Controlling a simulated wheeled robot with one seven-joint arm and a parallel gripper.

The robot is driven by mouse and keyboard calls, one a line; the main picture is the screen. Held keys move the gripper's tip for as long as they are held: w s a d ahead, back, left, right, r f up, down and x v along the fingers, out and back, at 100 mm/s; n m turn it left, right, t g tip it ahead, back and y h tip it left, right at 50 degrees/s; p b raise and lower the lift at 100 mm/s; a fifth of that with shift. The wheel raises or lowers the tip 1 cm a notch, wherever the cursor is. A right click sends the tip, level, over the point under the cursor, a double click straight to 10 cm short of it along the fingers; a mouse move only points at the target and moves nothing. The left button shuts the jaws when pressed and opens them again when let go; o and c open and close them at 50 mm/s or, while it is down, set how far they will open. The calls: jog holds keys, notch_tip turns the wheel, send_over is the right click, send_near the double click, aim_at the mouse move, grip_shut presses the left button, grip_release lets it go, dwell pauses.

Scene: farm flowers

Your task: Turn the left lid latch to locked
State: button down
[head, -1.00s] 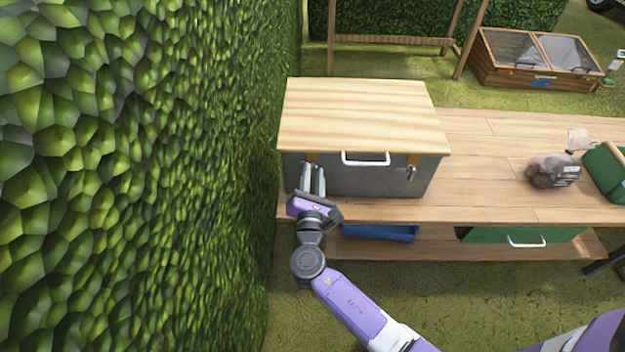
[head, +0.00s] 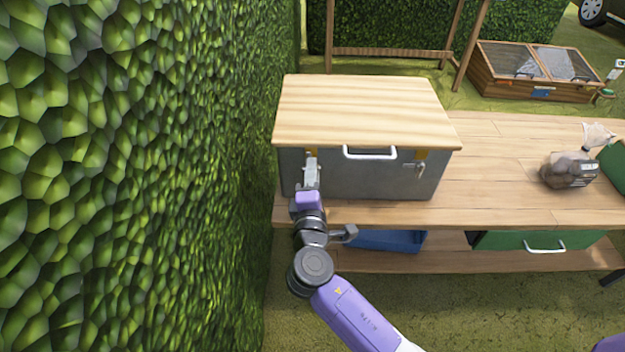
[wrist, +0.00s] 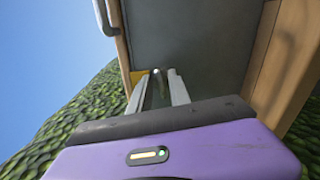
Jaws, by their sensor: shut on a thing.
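A grey metal box (head: 365,180) with a pale wooden lid (head: 365,110) stands on the wooden bench. My gripper (head: 311,168) is at the left of the box's front, just under the lid, shut on the left lid latch. In the wrist view my gripper's two fingers (wrist: 160,92) reach to the latch (wrist: 157,75), a small metal piece beside a yellow patch (wrist: 137,77). The fingers hide most of the latch, so its exact angle is unclear. The right latch (head: 420,169) hangs from another yellow patch at the right of the front.
A white handle (head: 370,154) sits on the box front between the latches. A tall hedge (head: 150,180) stands close on the left. A bagged bundle (head: 570,172) lies on the bench (head: 500,190) at right. A blue bin (head: 385,241) and green drawer (head: 540,242) are below.

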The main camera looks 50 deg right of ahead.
jog(key=shift+f+m+b, duration=0.15)
jog(key=shift+m+b, duration=0.5)
jog(key=shift+m, duration=0.15)
jog(key=c, duration=1.3)
grip_release()
jog(key=shift+o, duration=0.2)
jog(key=v, duration=0.7)
jog(key=shift+s+a, duration=0.25)
jog(key=shift+a, duration=0.1)
